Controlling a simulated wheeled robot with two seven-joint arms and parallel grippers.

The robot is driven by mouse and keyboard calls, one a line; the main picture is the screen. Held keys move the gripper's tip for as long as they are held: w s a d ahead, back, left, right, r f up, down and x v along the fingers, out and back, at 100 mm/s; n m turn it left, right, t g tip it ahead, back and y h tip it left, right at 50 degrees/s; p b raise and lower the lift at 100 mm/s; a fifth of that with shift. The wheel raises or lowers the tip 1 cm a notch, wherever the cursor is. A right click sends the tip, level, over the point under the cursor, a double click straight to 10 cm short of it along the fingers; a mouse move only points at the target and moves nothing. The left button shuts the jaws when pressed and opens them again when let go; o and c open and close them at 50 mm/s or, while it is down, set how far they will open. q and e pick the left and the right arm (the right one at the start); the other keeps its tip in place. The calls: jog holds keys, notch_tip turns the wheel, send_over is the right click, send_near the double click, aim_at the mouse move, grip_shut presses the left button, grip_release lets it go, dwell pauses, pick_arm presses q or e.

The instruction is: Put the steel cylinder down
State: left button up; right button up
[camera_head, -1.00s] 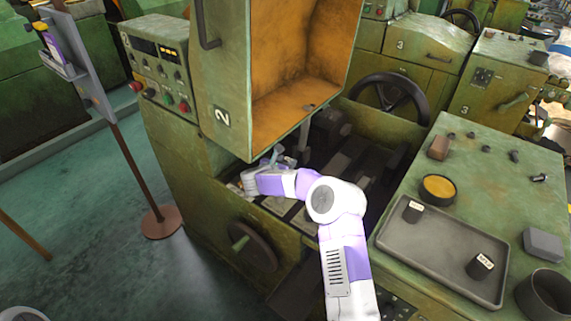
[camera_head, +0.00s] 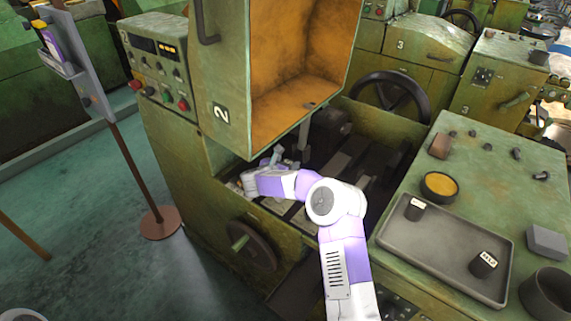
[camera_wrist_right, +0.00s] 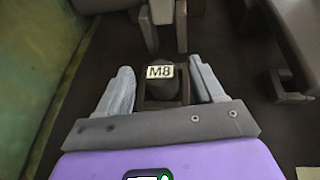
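My right gripper (camera_head: 272,162) reaches into the machine's work opening below the orange-lined hood in the head view. In the right wrist view the gripper (camera_wrist_right: 160,66) is open, with one grey finger on each side of a dark steel cylinder (camera_wrist_right: 161,88) whose pale label reads M8. The cylinder stands upright in a small dark square holder, label up. Gaps show between it and both fingers. In the head view I cannot make out this cylinder. My left gripper is not in view.
Two other dark labelled cylinders (camera_head: 414,210) (camera_head: 483,265) stand in the grey tray (camera_head: 395,242) on the bench at right. A round cup with yellow contents (camera_head: 439,186) is behind the tray. The hood (camera_head: 222,75) and machine walls closely surround the right gripper.

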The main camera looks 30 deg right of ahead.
jog(key=shift+r+p, duration=0.35)
jog(key=shift+p, duration=0.1)
jog(key=shift+r+p, duration=0.4)
jog(key=shift+p, duration=0.1)
jog(key=p+v, duration=0.1)
jog(key=v, duration=1.1)
jog(key=shift+f+p, duration=0.2)
jog(key=shift+p, duration=0.2)
